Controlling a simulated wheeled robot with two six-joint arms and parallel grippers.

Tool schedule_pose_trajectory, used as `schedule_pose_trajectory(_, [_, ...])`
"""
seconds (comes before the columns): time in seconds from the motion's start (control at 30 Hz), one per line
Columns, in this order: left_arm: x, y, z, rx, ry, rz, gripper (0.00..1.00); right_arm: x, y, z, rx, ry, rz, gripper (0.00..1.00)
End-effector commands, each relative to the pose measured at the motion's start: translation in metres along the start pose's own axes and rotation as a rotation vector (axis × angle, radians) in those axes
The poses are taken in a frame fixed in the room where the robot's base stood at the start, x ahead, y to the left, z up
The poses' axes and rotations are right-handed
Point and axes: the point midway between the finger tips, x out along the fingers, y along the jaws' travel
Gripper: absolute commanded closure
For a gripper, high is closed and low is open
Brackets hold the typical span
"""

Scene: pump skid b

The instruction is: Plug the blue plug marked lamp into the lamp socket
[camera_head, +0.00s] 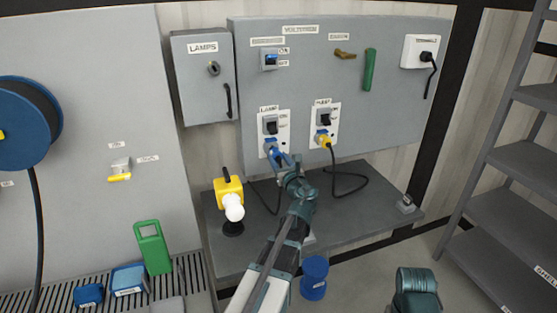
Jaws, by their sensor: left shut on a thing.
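The lamp socket plate (284,132), white with a black switch and a LAMP label, is on the grey wall panel. The blue plug (271,146) is at the lower part of this plate, over the socket. I cannot tell whether it is fully seated or just in front. My left gripper (279,156) is shut on the blue plug, reaching up from below and hiding part of it. A dark cable hangs below toward the yellow lamp (229,190) with a white bulb on the bench.
Right of the lamp socket, a yellow plug (324,140) sits in a second socket plate (332,113), its black cable looping onto the grey bench (370,213). A grey LAMPS box (203,90) hangs at left. A shelf rack (515,205) stands at right.

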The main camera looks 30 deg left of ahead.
Motion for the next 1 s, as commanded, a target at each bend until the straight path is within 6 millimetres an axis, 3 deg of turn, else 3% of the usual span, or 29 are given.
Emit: schedule_pose_trajectory(1.0, [0.013,0.0,0.0,0.0,0.0,0.001,1.0,0.0,0.0,0.0,0.0,0.0,0.0,0.5])
